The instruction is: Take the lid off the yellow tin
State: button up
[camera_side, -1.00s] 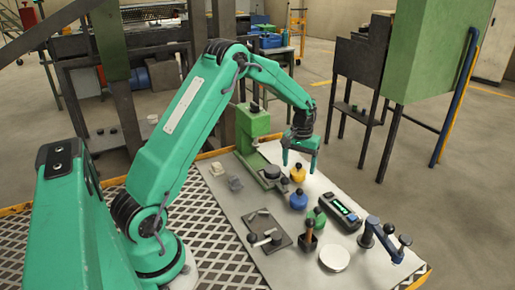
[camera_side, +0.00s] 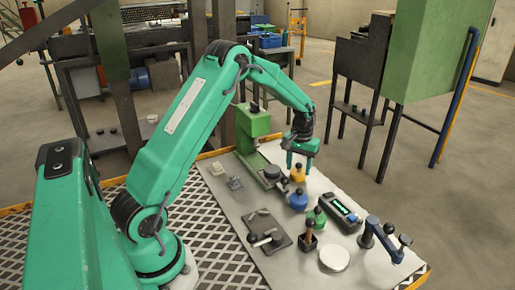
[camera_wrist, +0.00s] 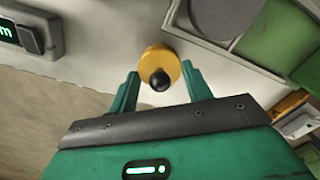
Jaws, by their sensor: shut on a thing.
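The yellow tin (camera_side: 298,175) stands on the grey bench top, with a dark knob on its lid. In the wrist view the round yellow lid (camera_wrist: 147,61) with its black knob (camera_wrist: 160,81) lies between the fingers. My gripper (camera_side: 299,167) points down over the tin, and its fingers (camera_wrist: 160,72) are shut on the lid, one at each side. The tin's body under the lid is mostly hidden in the wrist view. I see no gap between lid and tin in the side view.
A blue tin (camera_side: 298,201) and a green tin (camera_side: 317,216) stand in front. A green machine (camera_side: 250,128) with a round plate is close at the left. A display box (camera_side: 341,209), a white disc (camera_side: 334,258) and a blue crank (camera_side: 367,236) are at the front right.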

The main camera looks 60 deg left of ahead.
jog(key=shift+r, duration=0.1)
jog(key=shift+r, duration=0.5)
jog(key=r, duration=0.3)
jog(key=shift+d+r, duration=0.15)
jog(key=shift+d, duration=0.05)
jog(key=s+d+r, duration=0.2)
jog(key=d+r, duration=0.4)
jog(key=d, duration=0.5)
jog(key=shift+s+r, duration=0.25)
jog(key=s+d+f+n, duration=0.1)
jog(key=s+d+n, duration=0.1)
jog(key=s, duration=0.8)
jog(key=s+d+n, duration=0.2)
jog(key=s, duration=0.9)
jog(key=shift+f, duration=0.4)
jog(key=shift+s+a, duration=0.1)
